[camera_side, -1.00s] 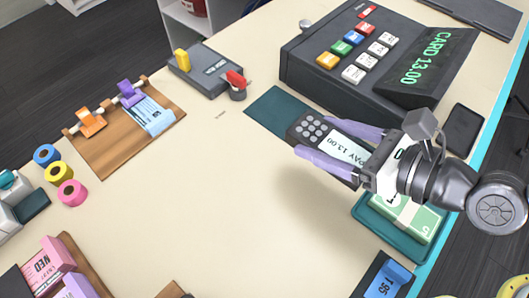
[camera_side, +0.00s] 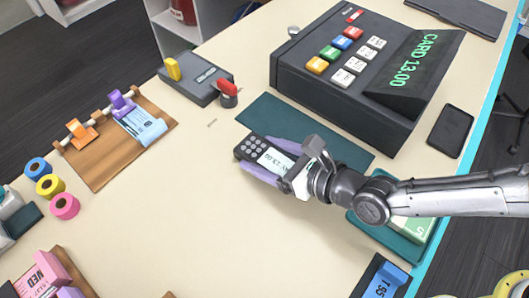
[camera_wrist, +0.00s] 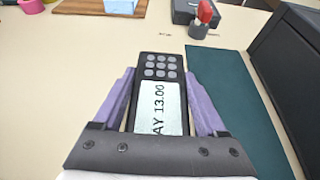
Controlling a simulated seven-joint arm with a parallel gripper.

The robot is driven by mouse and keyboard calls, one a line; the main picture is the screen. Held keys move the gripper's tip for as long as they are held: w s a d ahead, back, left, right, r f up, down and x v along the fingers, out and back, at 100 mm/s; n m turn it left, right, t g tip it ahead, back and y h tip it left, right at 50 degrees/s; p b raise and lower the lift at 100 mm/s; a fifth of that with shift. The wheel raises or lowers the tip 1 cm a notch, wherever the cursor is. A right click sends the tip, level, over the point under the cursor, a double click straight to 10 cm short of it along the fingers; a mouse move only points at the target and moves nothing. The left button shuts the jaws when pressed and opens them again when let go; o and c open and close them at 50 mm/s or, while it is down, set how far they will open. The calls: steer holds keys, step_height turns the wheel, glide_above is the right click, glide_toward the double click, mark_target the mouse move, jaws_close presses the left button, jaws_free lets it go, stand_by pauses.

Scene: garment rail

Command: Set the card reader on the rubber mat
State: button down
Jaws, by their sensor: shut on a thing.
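The card reader (camera_side: 252,147) is a dark handheld unit with round grey keys and a white screen. Its screen reads "AY 13.00" in the wrist view (camera_wrist: 160,105). My gripper (camera_side: 262,155) is shut on it, one purple finger along each long side. The rubber mat, a flat dark teal sheet (camera_side: 265,110), lies before the register, partly hidden by the reader and gripper. In the wrist view the mat (camera_wrist: 235,110) is right of the reader, which is mostly over cream counter beside the mat's edge. The reader's height above the counter is unclear.
The dark cash register (camera_side: 345,95) stands just beyond the mat. A teal tray with green notes (camera_side: 410,228) sits under my arm, with a black phone-like slab (camera_side: 451,131) nearby. The counter's middle is clear.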

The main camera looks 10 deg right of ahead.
steer(key=shift+f, duration=0.3)
jaws_free()
steer(key=shift+r, duration=0.2)
steer(key=v, duration=1.2)
steer(key=shift+f, duration=0.2)
